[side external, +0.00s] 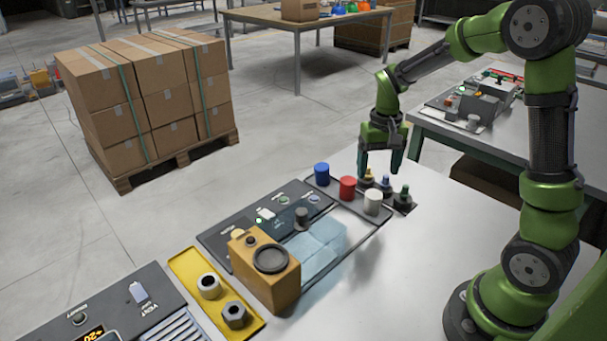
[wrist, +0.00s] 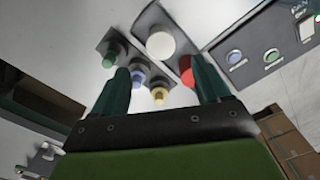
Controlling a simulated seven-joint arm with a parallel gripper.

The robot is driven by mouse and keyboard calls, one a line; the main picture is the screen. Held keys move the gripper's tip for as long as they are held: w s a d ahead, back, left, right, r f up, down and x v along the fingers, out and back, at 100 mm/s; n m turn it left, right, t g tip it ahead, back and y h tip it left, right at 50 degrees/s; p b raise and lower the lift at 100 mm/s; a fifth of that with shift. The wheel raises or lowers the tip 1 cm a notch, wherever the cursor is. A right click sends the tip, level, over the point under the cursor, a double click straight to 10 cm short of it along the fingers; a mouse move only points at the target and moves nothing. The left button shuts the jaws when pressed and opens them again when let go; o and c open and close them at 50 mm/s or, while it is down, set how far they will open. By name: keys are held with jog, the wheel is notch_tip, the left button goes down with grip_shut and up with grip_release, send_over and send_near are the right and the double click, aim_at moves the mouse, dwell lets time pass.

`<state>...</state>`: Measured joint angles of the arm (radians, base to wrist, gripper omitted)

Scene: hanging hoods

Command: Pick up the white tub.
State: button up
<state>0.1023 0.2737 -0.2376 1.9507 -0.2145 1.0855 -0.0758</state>
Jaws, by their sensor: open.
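The white tub (side external: 373,203) stands upright at the near end of a row on a dark rack, beside the red tub (side external: 347,188). My gripper (side external: 380,167) points down, above the small bottles behind the tubs in the side view. It is open and empty. In the wrist view my gripper (wrist: 163,82) has its fingers spread.
The blue tub (side external: 321,174) stands at the row's far end. Small bottles with yellow (side external: 368,175), blue (side external: 386,181) and green (side external: 404,191) tops stand close beside the white tub. A dark control panel (side external: 240,215) and an orange box (side external: 262,285) lie nearer. The white tabletop at right is clear.

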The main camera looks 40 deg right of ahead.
aim_at(374, 194)
jog(key=f, duration=0.9)
jog(key=shift+s+a+f, duration=0.15)
jog(key=shift+a+f, duration=0.05)
jog(key=shift+f, duration=0.2)
jog(key=c, duration=1.2)
jog(key=shift+r, duration=0.15)
